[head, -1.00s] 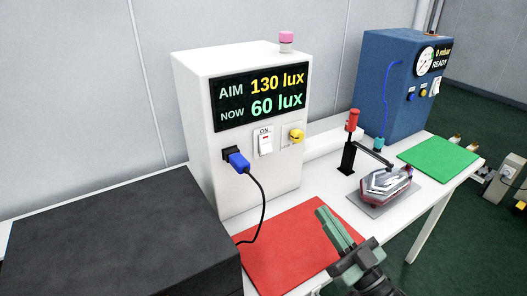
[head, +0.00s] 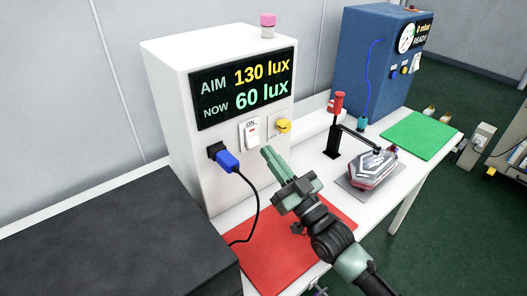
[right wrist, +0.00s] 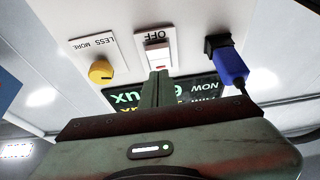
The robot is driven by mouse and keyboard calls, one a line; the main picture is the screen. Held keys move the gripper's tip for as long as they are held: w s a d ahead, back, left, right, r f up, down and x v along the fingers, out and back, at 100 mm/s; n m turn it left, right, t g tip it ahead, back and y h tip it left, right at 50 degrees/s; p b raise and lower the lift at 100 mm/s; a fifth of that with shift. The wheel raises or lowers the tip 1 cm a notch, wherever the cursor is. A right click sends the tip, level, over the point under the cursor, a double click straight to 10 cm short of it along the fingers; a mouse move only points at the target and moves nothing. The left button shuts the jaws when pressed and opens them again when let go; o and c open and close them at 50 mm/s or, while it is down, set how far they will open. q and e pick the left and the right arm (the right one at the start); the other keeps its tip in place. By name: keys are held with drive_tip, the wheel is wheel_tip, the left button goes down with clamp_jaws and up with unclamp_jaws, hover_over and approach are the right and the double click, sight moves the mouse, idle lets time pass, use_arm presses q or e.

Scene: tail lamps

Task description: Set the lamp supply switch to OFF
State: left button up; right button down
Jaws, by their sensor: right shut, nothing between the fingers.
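The lamp supply switch (head: 251,133) is a white rocker with a small red mark, on the front of the white lamp box (head: 177,135). ON is printed above it. In the right wrist view, which is upside down, the switch (right wrist: 158,58) shows OFF at its other end. My right gripper (head: 268,151) is shut and empty, its fingertips just in front of and below the switch. In the right wrist view its closed fingers (right wrist: 158,75) overlap the rocker's edge; I cannot tell whether they touch. My left gripper is not in view.
A yellow knob (head: 283,126) sits right of the switch, a blue plug (head: 228,160) with a black cable left of it. The display (head: 242,88) reads AIM 130 lux, NOW 60 lux. A red mat (head: 262,258) lies below; a lamp on a stand (head: 371,169) is right.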

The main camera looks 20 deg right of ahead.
sight(254, 142)
drive_tip(key=shift+w+a+f, duration=0.15)
drive_tip(key=shift+w+f, duration=0.1)
drive_tip(key=shift+w, duration=0.25)
drive_tip(key=shift+w+a+f, duration=0.15)
drive_tip(key=shift+w+f, duration=0.1)
drive_tip(key=shift+w, duration=0.25)
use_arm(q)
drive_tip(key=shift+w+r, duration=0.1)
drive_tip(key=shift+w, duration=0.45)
use_arm(e)
drive_tip(key=shift+w+a+f, duration=0.15)
drive_tip(key=shift+w+f, duration=0.05)
drive_tip(key=shift+w, duration=0.15)
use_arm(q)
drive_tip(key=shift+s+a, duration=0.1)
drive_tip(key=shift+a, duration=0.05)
